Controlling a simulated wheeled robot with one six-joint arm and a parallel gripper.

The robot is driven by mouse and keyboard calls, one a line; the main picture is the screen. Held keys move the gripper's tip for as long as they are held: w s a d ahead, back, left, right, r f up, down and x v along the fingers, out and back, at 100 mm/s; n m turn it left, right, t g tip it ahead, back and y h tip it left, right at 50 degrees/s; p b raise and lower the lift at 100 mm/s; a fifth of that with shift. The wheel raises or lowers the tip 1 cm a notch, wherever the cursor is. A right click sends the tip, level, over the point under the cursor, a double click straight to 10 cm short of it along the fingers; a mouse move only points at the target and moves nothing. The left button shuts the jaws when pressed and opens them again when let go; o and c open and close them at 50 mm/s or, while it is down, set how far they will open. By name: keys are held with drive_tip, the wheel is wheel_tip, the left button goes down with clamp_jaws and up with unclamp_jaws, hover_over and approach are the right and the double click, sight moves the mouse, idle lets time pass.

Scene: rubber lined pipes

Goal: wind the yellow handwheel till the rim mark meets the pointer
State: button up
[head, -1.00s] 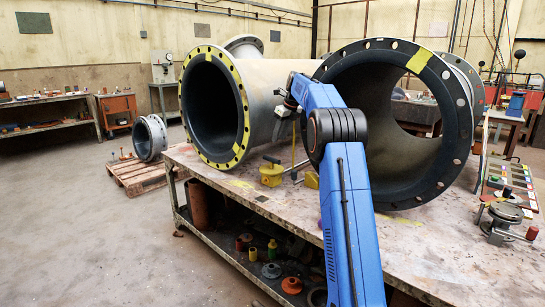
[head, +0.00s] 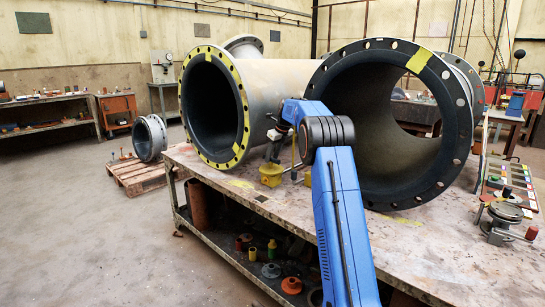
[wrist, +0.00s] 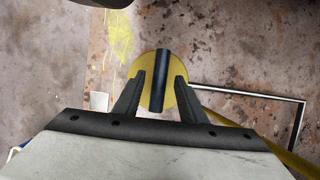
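A yellow round piece that I take for the handwheel (head: 270,177) stands near the front edge of the bench, below my gripper (head: 273,153). In the wrist view it is a yellow disc (wrist: 158,60) with a dark bar (wrist: 160,83) across its top. My gripper (wrist: 158,76) is open, with one finger on each side of the bar. A gap shows between the bar and each finger. The lower part of the disc is hidden behind the bar and fingers. I cannot make out a rim mark or a pointer in either view.
A bent metal rod (wrist: 250,93) and a small white piece (wrist: 99,101) lie beside the disc. Large rubber-lined pipes (head: 215,105) (head: 395,120) stand behind on the bench (head: 420,245). A round metal fitting with a red knob (head: 508,212) sits at right. The front left bench top is clear.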

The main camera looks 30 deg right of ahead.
drive_tip(key=shift+c, duration=0.7)
clamp_jaws()
drive_tip(key=shift+w+d+n+g+y, duration=0.1)
drive_tip(key=shift+n+g+y, duration=0.25)
drive_tip(key=shift+n, duration=0.8)
drive_tip(key=shift+n+g+y, duration=0.15)
drive_tip(key=shift+n+y, duration=0.3)
drive_tip(key=shift+n, duration=0.7)
drive_tip(key=shift+o, duration=0.7)
unclamp_jaws()
drive_tip(key=v, duration=0.7)
drive_tip(key=shift+r, duration=0.25)
